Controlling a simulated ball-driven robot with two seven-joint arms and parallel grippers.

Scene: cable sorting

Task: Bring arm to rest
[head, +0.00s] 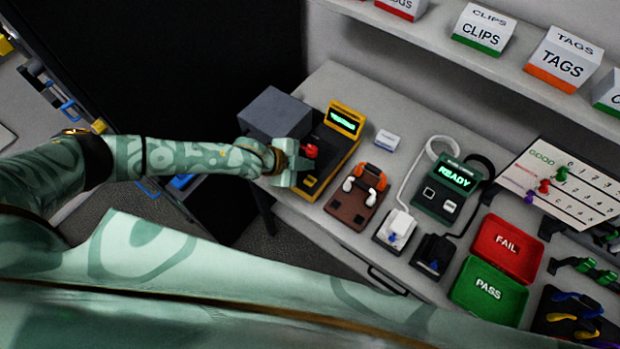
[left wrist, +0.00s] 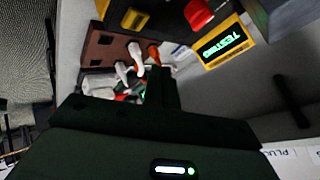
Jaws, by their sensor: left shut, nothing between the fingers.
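My left arm reaches in from the left in the head view. Its gripper (head: 292,163) is shut and empty, in front of the yellow-and-black tester (head: 335,146) at the left end of the bench. The tester has a red knob (head: 310,151) and a lit green display (head: 344,120). In the left wrist view my shut fingers (left wrist: 162,88) point toward the brown block (left wrist: 98,48) with white and orange plugs. The tester's display (left wrist: 222,44) reads TESTED there. My right gripper is in neither view.
The bench holds a brown plug block (head: 352,204), a READY unit (head: 447,190) with white and black sockets, a red FAIL tray (head: 506,248) and a green PASS tray (head: 487,292). A grey box (head: 274,112) stands behind the gripper. A shelf (head: 440,38) with labelled boxes runs above.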

